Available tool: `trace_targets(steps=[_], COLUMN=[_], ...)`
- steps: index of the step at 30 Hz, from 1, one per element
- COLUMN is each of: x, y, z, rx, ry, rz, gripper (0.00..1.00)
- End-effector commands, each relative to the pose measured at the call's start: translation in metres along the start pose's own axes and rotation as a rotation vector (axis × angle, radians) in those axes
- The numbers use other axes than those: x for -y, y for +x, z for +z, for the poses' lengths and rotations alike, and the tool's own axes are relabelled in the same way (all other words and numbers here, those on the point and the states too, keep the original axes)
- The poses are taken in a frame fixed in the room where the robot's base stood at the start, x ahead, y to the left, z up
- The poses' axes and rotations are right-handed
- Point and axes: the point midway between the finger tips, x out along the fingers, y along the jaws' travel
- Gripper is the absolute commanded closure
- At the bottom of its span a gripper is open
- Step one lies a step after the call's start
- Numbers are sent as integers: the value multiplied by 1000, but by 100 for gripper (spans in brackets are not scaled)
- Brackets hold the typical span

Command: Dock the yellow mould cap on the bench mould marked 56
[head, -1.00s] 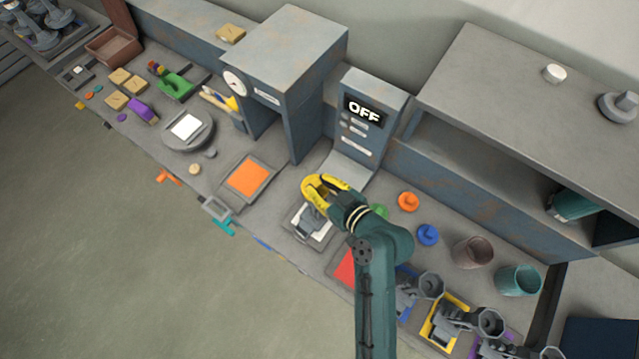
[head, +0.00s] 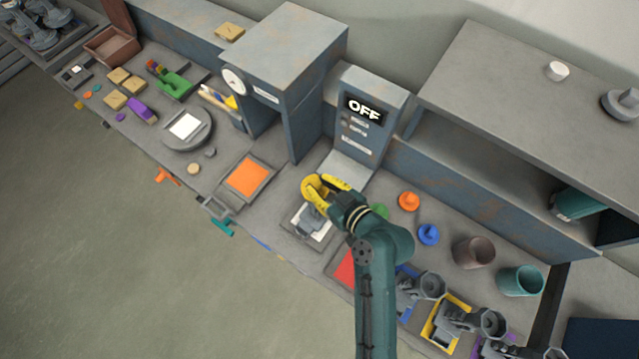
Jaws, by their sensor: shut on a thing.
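My gripper (head: 322,190), with yellow on it, is over the front middle of the bench. It is shut on a yellow piece, which I take to be the yellow mould cap (head: 312,188); gripper and cap are hard to tell apart by colour. Just below is a grey mould (head: 311,224) on a white-topped pad. I cannot tell whether the cap touches it. No number 56 is readable on any mould. More grey moulds (head: 430,286) stand at the lower right on coloured pads, partly behind my arm.
Green (head: 380,211), orange (head: 408,201) and blue (head: 428,234) caps lie right of my gripper. Brown (head: 473,252) and teal (head: 519,281) cups stand further right. A cabinet with an OFF display (head: 364,110) rises behind. An orange pad (head: 248,178) lies left.

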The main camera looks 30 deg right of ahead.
Motion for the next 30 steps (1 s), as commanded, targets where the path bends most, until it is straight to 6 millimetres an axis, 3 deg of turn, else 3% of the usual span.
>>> trace_targets(steps=[6, 7, 8, 17, 30], x=[0, 0, 0, 0, -1], y=[2, 2, 2, 0, -37], z=[5, 5, 4, 4, 3], rx=[-1, -1, -1, 0, 0], ry=[0, 0, 0, 0, 1], rz=[0, 0, 0, 0, 2], gripper=[100, 72, 68, 68, 68])
